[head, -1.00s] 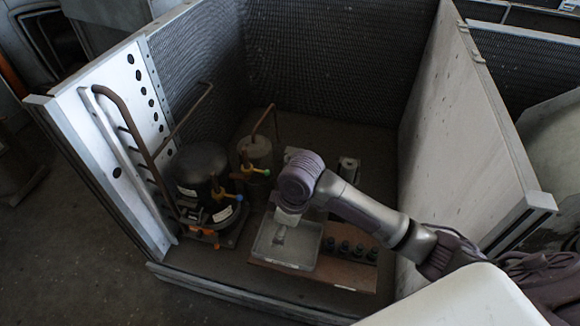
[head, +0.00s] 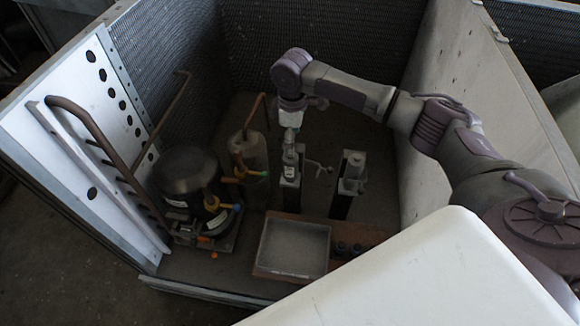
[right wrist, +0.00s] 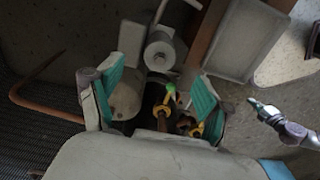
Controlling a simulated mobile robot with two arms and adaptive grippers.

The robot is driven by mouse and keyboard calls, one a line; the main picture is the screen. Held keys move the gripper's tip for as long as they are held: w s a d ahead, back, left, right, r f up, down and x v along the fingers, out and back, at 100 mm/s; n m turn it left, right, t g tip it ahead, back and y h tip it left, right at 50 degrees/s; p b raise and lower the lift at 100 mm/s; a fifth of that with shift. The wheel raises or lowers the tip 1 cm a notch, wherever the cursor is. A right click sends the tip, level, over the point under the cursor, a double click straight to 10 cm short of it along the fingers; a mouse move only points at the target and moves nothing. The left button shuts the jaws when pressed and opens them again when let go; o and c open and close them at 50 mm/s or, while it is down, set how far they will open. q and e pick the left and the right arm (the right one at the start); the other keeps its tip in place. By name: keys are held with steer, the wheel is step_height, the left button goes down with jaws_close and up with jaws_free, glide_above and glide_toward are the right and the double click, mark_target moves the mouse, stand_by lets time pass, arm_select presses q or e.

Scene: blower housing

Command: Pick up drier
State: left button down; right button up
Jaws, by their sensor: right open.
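A pale metal cylinder (head: 290,160), which looks like the drier, stands upright in a dark holder inside the housing. It also shows in the right wrist view (right wrist: 158,50), its round end towards the camera. My right gripper (head: 291,122) hangs just above it in the head view. In the right wrist view the teal-padded fingers (right wrist: 152,95) are spread wide with nothing held between them. The cylinder lies beyond the fingertips, apart from the pads. My left gripper is not identifiable in either view.
A similar holder with a cylinder (head: 351,170) stands to the right. A black compressor (head: 188,172) and a copper-piped canister (head: 248,155) stand left. A grey tray (head: 293,274) lies in front. A metal-tipped purple-grey object (right wrist: 285,125), unidentified, shows in the right wrist view.

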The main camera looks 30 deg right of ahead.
mark_target(290, 167)
step_height(290, 167, down, 6)
steer(key=shift+a+r+b, duration=0.15)
steer(key=shift+b, duration=0.5)
arm_select(q)
steer(key=w+r, duration=0.1)
steer(key=r, duration=0.1)
steer(key=w+r, duration=0.1)
steer(key=r, duration=0.1)
steer(key=shift+w+d, duration=0.15)
steer(key=shift+w, duration=0.2)
arm_select(e)
jaws_close()
